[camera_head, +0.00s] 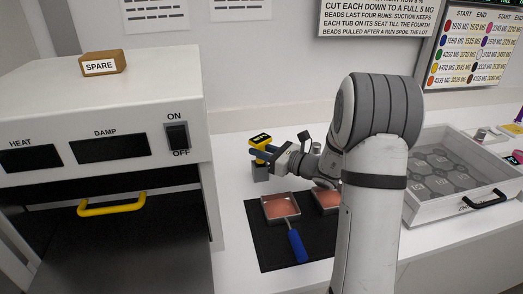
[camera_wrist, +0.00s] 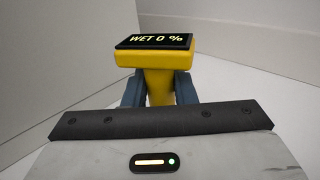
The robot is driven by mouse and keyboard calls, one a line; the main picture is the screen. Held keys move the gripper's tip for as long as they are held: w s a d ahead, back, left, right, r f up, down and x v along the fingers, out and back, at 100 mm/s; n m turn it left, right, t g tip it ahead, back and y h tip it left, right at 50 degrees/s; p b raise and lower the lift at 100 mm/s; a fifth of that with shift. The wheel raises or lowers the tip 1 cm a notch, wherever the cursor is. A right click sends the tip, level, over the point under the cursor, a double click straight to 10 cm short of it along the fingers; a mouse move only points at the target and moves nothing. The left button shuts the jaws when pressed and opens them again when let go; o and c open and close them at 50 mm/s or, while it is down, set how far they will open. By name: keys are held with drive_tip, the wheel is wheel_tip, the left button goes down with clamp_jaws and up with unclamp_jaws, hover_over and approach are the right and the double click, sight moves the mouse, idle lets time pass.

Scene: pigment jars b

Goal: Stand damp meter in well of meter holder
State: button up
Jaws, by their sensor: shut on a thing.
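The damp meter (camera_head: 261,138) is yellow with a black display on top. In the wrist view the damp meter (camera_wrist: 155,60) stands upright and its display reads "WET 0 %". My gripper (camera_head: 262,154) is shut on the meter's yellow body below the head. In the wrist view the blue-grey fingers of my gripper (camera_wrist: 160,90) press it from both sides. A small grey block, which looks like the meter holder (camera_head: 260,174), is right under the meter at the back of the counter. The meter's lower end is hidden, so I cannot tell whether it is in the well.
A black mat (camera_head: 265,238) in front holds two square pans of pink material and a blue-handled tool (camera_head: 297,246). A white oven-like cabinet (camera_head: 100,110) with a yellow handle stands left. A grey tray (camera_head: 430,205) of hexagonal cells is right. The wall is close behind.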

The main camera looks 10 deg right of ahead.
drive_tip(key=shift+f, duration=0.15)
drive_tip(key=o, duration=1.1)
drive_tip(key=v, duration=0.7)
drive_tip(key=shift+s+d+b, duration=0.3)
drive_tip(key=shift+b, duration=0.1)
